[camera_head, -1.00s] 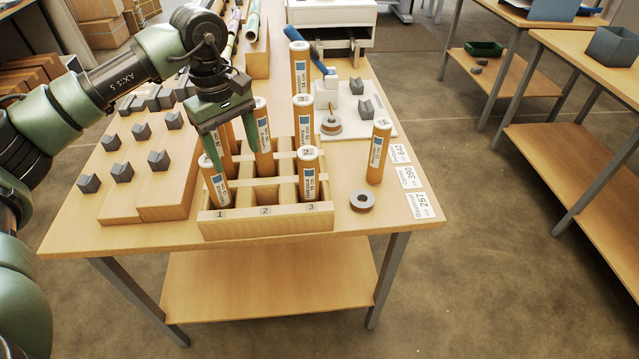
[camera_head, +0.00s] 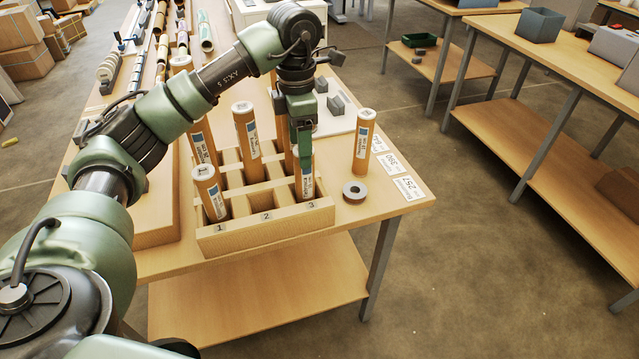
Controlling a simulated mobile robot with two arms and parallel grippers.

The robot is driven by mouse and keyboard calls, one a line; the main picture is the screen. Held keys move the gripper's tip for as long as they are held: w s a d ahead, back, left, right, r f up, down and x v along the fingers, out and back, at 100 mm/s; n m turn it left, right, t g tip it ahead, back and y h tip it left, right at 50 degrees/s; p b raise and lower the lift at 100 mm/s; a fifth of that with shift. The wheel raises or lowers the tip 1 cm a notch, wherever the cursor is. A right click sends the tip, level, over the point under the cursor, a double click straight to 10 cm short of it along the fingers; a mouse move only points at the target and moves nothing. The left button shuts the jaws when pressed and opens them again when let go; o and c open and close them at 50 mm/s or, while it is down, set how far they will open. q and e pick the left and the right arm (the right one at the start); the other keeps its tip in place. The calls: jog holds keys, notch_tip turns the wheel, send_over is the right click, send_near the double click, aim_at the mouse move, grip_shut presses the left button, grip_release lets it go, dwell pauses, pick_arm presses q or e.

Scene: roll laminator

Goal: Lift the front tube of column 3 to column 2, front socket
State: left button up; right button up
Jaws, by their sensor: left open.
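The wooden rack (camera_head: 222,240) has columns numbered 1, 2 and 3 on its front. The front tube of column 3 (camera_head: 306,190) stands upright in its socket, brown with a white and blue label. My left gripper (camera_head: 303,160) is at this tube's upper part, pointing down and open; its finger hides the tube's top. I cannot tell whether it touches the tube. The front socket of column 2 (camera_head: 264,205) is empty. A tube stands in column 1 front (camera_head: 210,192) and one in column 2 farther back (camera_head: 247,142). My right gripper is not in view.
A loose tube (camera_head: 363,148) stands on the table right of the rack, with a grey ring (camera_head: 355,191) before it. Another tube (camera_head: 202,147) stands farther back in column 1. Grey blocks (camera_head: 337,104) lie on a white board behind.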

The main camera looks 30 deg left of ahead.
aim_at(304, 173)
pick_arm(q)
jog(key=shift+w+d+f, duration=0.1)
jog(key=shift+w+d, duration=0.05)
jog(key=shift+w, duration=0.05)
jog(key=shift+w+d+f+n, duration=0.15)
jog(key=shift+f+n, duration=0.05)
jog(key=shift+n, duration=0.1)
jog(key=f+p, duration=0.1)
jog(key=f, duration=0.1)
jog(key=f+p, duration=0.1)
jog(key=f, duration=0.1)
jog(key=s+f+p, duration=0.1)
jog(key=f, duration=0.2)
jog(key=shift+d, duration=0.15)
jog(key=shift+w+f, duration=0.1)
jog(key=shift+f, duration=0.15)
grip_shut()
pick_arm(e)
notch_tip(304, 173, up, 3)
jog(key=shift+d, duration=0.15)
pick_arm(q)
jog(key=shift+r, duration=0.15)
